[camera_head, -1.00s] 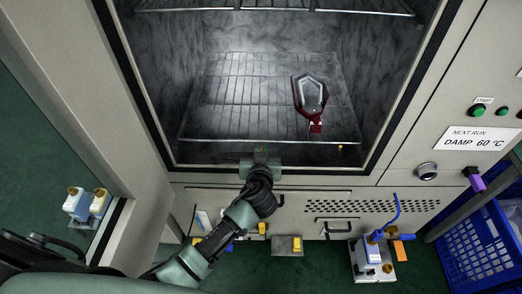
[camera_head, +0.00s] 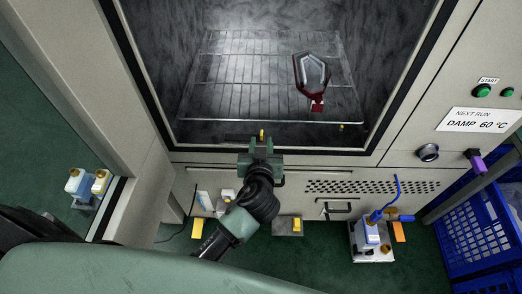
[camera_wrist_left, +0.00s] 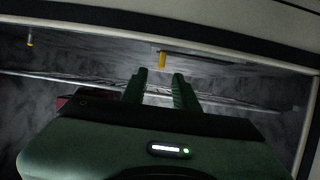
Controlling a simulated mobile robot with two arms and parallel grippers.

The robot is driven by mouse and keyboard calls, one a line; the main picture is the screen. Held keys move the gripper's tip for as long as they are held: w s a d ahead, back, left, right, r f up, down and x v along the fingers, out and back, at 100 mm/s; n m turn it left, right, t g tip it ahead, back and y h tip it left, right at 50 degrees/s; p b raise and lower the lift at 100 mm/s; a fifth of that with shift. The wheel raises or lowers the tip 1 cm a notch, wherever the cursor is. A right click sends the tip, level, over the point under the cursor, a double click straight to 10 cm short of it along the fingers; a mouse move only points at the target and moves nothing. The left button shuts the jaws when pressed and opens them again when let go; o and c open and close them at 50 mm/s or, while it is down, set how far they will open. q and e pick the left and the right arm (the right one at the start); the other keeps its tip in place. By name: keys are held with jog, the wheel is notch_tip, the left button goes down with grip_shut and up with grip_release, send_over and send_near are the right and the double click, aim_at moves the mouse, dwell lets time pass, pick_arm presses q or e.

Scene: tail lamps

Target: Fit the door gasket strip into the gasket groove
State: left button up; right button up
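A dark strip (camera_head: 236,138) with an upright yellow tab (camera_head: 262,135) lies along the lower front edge of the oven opening. It looks like the gasket strip. In the left wrist view the yellow tab (camera_wrist_left: 162,60) shows beyond and between my fingertips, with the dark strip (camera_wrist_left: 205,57) running off to the right. My left gripper (camera_head: 261,144) is open, just in front of the tab; I see no contact. Black edging (camera_head: 376,150) frames the opening; I cannot tell which part is the groove. My right gripper is not in view.
A red and clear tail lamp (camera_head: 311,78) lies on the wire rack (camera_head: 235,95). A small yellow peg (camera_head: 341,127) stands at the opening's right front. Below are a handled panel (camera_head: 338,206), a device with a blue cable (camera_head: 370,240) and a blue crate (camera_head: 485,235).

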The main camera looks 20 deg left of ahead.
pick_arm(q)
jog(key=shift+v, duration=2.15)
jog(key=s+f+m+g+h, duration=0.15)
jog(key=s+f, duration=0.35)
jog(key=f, duration=0.7)
jog(key=s+f+m+g+h, duration=0.1)
jog(key=s+f+m+g, duration=0.2)
jog(key=f, duration=0.8)
jog(key=s+f+m+g+h, duration=0.15)
jog(key=s+f, duration=0.45)
jog(key=f, duration=0.6)
jog(key=s+a+f+g, duration=0.2)
jog(key=s+a+f, duration=0.1)
jog(key=s, duration=0.5)
jog(key=s+a+f+g, duration=0.2)
jog(key=s+f, duration=0.4)
jog(key=s, duration=0.3)
jog(key=s+a+f+g, duration=0.1)
jog(key=s+a+f, duration=0.3)
jog(key=s, duration=0.5)
jog(key=shift+a+f+g, duration=0.25)
jog(key=shift+f+g, duration=0.15)
jog(key=shift+f, duration=0.05)
jog(key=shift+s, duration=0.1)
